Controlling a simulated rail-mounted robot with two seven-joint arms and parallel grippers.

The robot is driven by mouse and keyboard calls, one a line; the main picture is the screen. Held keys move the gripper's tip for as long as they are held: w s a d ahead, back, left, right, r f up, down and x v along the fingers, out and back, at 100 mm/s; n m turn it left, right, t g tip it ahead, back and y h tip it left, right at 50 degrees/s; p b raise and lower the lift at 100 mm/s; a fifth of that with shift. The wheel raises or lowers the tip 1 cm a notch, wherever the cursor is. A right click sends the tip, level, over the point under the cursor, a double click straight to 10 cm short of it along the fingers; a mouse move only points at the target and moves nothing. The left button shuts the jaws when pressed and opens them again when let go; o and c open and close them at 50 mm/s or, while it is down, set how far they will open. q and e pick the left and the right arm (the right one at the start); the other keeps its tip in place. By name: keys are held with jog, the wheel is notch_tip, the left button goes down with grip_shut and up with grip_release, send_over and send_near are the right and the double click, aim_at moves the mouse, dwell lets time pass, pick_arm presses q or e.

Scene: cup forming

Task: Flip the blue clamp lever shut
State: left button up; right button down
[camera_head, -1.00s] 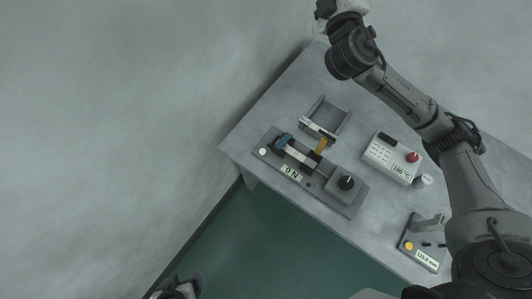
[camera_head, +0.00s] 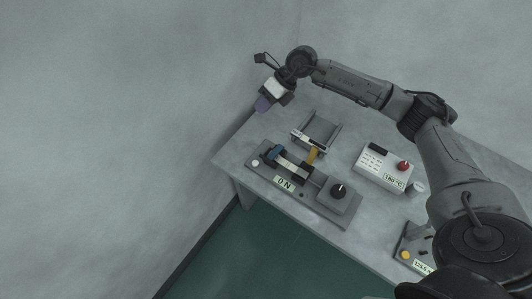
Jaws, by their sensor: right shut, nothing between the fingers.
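The blue clamp lever (camera_head: 276,151) is at the left end of a grey clamp fixture (camera_head: 323,205) on the table. It is small, and I cannot tell its exact angle. A light bar and dark parts lie beside it on the fixture. My right gripper (camera_head: 262,104) is shut and empty, above the far left part of the table. It is beyond the lever in the picture and apart from it. My left gripper is not in view.
A grey open frame (camera_head: 320,131) stands behind. A control box (camera_head: 385,168) with a red button and a gauge block (camera_head: 410,241) are to the right. The table's left corner (camera_head: 222,158) is clear.

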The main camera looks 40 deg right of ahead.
jog(key=s+d+f+g+h, duration=0.2)
jog(key=s+g, duration=0.1)
jog(key=s, duration=0.1)
jog(key=g, duration=0.1)
send_near(268, 159)
jog(key=x, duration=0.6)
jog(key=shift+w+a+f, duration=0.1)
jog(key=shift+w+f, duration=0.05)
jog(key=shift+a+f, duration=0.25)
jog(key=shift+f, duration=0.25)
